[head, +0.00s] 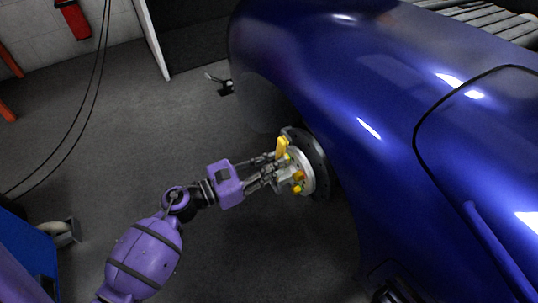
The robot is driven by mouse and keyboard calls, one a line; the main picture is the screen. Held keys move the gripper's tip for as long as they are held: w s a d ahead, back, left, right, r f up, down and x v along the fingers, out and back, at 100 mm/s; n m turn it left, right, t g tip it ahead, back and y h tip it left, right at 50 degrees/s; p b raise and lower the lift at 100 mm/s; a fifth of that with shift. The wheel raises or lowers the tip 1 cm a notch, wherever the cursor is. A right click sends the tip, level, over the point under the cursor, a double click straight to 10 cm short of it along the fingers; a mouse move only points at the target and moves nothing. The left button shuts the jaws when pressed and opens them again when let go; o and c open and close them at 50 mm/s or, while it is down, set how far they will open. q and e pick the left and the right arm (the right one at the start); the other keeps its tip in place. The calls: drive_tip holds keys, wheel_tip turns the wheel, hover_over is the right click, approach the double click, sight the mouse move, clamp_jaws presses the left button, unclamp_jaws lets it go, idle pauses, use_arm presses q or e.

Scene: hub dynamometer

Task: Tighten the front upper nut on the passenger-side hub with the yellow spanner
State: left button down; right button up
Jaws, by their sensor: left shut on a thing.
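My left gripper (277,172) reaches in from the left to the hub (310,168) at the wheel arch of the blue car. It is shut on the yellow spanner (282,147), whose yellow part stands up at the hub's upper left edge. The gripper's fingers hide much of the spanner and part of the hub face. Yellow nuts (298,188) show low on the hub face. I cannot tell whether the spanner sits on the front upper nut.
The blue car body (390,110) fills the right side, close beside the hub. A small stand (222,86) is on the floor ahead. Dark cables (88,95) hang at the left, and a blue cabinet (28,250) stands lower left. The grey floor between is clear.

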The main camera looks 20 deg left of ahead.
use_arm(q)
drive_tip(key=x, duration=0.4)
drive_tip(key=shift+w+d+p, duration=0.15)
drive_tip(key=shift+d+p, duration=0.05)
drive_tip(key=shift+p, duration=0.1)
drive_tip(key=shift+w, duration=0.1)
idle(0.6)
drive_tip(key=shift+x, duration=1.5)
drive_tip(key=shift+b, duration=0.3)
drive_tip(key=shift+s+d+f+m+b, duration=0.2)
drive_tip(key=shift+s+d+m+b, duration=0.3)
drive_tip(key=shift+d+m, duration=0.2)
drive_tip(key=shift+s+d+f+m+b, duration=0.25)
drive_tip(key=shift+s+d+m+b, duration=0.1)
drive_tip(key=shift+s+d+m, duration=0.3)
